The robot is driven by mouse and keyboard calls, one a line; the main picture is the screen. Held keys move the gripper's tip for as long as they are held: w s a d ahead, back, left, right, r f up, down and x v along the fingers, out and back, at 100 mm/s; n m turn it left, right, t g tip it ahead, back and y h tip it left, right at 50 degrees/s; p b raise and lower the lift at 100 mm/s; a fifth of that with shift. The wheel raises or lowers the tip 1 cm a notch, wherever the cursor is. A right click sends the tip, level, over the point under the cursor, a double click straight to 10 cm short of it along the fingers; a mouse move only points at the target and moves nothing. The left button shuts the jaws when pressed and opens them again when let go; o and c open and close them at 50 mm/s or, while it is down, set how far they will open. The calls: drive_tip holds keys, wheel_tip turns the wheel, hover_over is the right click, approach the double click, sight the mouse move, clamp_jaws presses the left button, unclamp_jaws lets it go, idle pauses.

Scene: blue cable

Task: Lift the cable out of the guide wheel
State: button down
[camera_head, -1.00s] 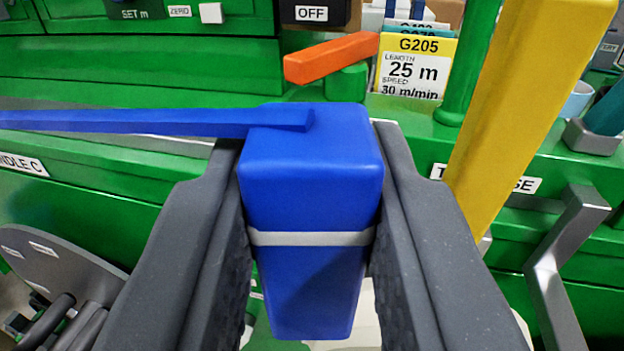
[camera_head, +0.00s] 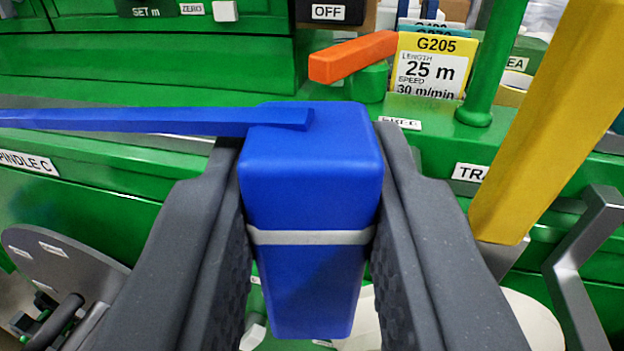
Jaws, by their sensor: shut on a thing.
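My gripper (camera_head: 310,225) is shut on a blue block (camera_head: 310,165) with a light grey band around it, held between the two dark fingers. The blue cable (camera_head: 130,121) runs from the top of this block to the left and leaves the picture at the left edge. The cable looks straight. I cannot make out a guide wheel for certain in this view.
A green machine (camera_head: 150,65) fills the background. An orange lever (camera_head: 352,56) and a G205 card (camera_head: 430,66) stand behind the block. A yellow bar (camera_head: 555,120) slants at the right, with a grey bracket (camera_head: 580,245) beside it. A grey disc (camera_head: 65,262) is at the lower left.

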drive_tip(key=s+a+f+b, duration=0.1)
drive_tip(key=s+a+b, duration=0.1)
drive_tip(key=s+a, duration=0.2)
drive_tip(key=shift+s, duration=0.2)
idle(0.9)
drive_tip(key=shift+a, duration=0.1)
